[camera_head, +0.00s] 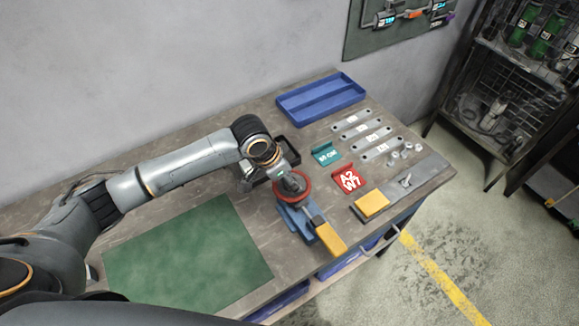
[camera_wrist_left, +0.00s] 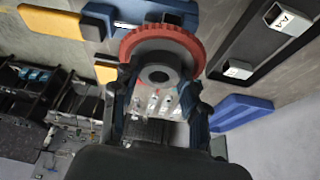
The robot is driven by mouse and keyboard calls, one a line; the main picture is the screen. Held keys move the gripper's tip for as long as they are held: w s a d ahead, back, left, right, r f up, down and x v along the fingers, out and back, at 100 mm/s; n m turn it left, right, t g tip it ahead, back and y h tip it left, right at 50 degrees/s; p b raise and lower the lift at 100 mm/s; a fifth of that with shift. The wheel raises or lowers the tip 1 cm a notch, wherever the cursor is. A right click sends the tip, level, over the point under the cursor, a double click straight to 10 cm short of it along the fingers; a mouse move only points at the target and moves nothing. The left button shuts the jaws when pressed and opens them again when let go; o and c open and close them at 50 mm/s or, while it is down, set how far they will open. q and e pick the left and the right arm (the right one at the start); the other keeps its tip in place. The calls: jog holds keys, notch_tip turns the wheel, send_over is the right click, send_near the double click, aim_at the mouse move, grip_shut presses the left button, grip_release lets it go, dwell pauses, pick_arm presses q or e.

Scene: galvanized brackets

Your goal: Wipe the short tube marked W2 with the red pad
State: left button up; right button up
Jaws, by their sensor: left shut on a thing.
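My left gripper (camera_head: 287,180) is shut on the red round pad (camera_head: 305,194) by its dark grey hub. In the left wrist view the two fingers flank the hub, and the red pad (camera_wrist_left: 160,38) spreads beyond it. The pad is over a blue clamp-like fixture (camera_head: 297,222), which shows below it in the head view. Behind the pad in the wrist view is a grey piece (camera_wrist_left: 150,10), partly hidden; I cannot read W2 on it or tell whether the pad touches it. My right gripper is not in view.
A black tray (camera_wrist_left: 240,48) holds short square tubes, one marked A4 (camera_wrist_left: 283,20). A blue tray (camera_head: 320,98), teal block (camera_head: 326,154), red block (camera_head: 349,180), labelled flat brackets (camera_head: 365,135) and yellow block (camera_head: 371,203) occupy the bench's right. A green mat (camera_head: 185,258) lies clear at left.

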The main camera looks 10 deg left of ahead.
pick_arm(q)
notch_tip(320, 180, up, 2)
jog(key=shift+a+r+p, duration=0.1)
jog(key=shift+r+p, duration=0.1)
jog(key=shift+p, duration=0.7)
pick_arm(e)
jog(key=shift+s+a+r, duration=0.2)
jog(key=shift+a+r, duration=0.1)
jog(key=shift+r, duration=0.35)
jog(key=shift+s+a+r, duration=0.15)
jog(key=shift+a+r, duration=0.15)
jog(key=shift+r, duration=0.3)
